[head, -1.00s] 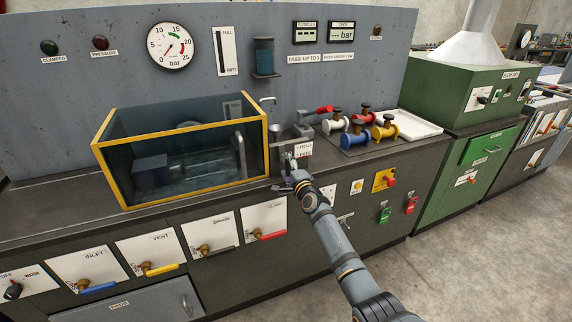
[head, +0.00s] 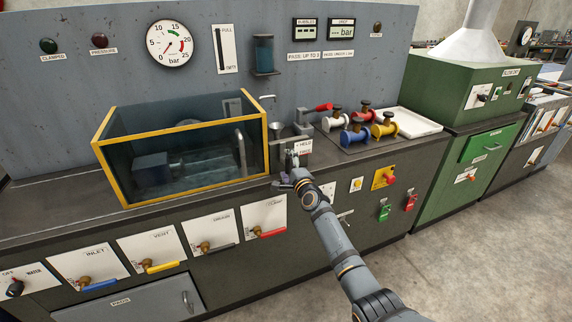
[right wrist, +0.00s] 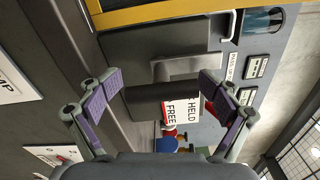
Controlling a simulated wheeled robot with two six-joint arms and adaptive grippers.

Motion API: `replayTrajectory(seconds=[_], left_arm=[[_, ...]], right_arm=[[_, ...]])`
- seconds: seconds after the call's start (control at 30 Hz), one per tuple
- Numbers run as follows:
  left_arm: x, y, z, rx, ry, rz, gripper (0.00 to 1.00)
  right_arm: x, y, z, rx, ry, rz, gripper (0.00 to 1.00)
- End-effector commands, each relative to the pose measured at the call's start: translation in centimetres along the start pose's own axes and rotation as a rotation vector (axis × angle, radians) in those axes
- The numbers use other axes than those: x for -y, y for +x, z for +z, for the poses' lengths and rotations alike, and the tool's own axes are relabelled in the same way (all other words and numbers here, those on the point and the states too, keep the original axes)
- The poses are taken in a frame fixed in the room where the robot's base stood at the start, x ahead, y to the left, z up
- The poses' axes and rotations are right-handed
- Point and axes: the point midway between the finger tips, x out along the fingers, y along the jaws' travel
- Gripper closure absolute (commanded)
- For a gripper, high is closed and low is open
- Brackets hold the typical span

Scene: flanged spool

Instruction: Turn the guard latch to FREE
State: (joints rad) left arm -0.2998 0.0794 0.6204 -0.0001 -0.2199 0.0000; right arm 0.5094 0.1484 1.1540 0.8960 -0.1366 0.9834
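The guard latch's white plate (right wrist: 182,112), marked HELD and FREE, shows just beyond my fingers in the right wrist view. In the head view this plate (head: 303,147) stands at the bench's front edge, right of the tank. A grey bar-shaped part (right wrist: 178,68) and a dark block beside the plate lie between and beyond the fingers; I cannot tell which position the latch is in. My right gripper (right wrist: 160,92) is open, its purple pads wide apart with nothing held; in the head view the right gripper (head: 289,180) is close in front of the plate. My left gripper is not in view.
A yellow-rimmed tank (head: 195,197) stands left of the latch. A red-handled lever (head: 322,107) and several coloured spools (head: 354,134) are behind and right of it. A row of labelled valves, including CLAMP (head: 264,220), lines the front panel.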

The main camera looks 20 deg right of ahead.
Motion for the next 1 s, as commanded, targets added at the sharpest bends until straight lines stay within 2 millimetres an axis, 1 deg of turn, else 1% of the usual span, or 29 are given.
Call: replayTrajectory(seconds=[0.33, 0.47, 0.57, 0.67, 0.8, 0.9, 1.0], left_arm=[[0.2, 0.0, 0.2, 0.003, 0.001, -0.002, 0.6], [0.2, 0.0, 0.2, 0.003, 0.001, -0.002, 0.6], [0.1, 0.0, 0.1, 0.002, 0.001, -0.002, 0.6], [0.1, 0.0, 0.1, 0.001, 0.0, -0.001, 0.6], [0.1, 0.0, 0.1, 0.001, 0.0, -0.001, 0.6], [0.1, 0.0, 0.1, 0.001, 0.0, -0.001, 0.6], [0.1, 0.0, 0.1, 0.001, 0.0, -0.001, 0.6]], right_arm=[[0.1, 0.0, 0.0, 0.0, -0.002, -0.002, 0.04], [0.0, -0.7, 0.0, 0.001, -0.005, -0.001, 0.04], [0.0, -1.9, 0.0, 0.001, -0.006, -0.002, 0.04], [-0.1, -4.1, 0.0, 0.001, -0.008, 0.0, 0.04], [-0.1, -7.5, 0.0, 0.001, -0.007, 0.0, 0.04], [-0.1, -9.6, 0.0, 0.0, -0.008, 0.001, 0.04], [0.0, -11.0, 0.0, 0.0, -0.006, 0.001, 0.04]])
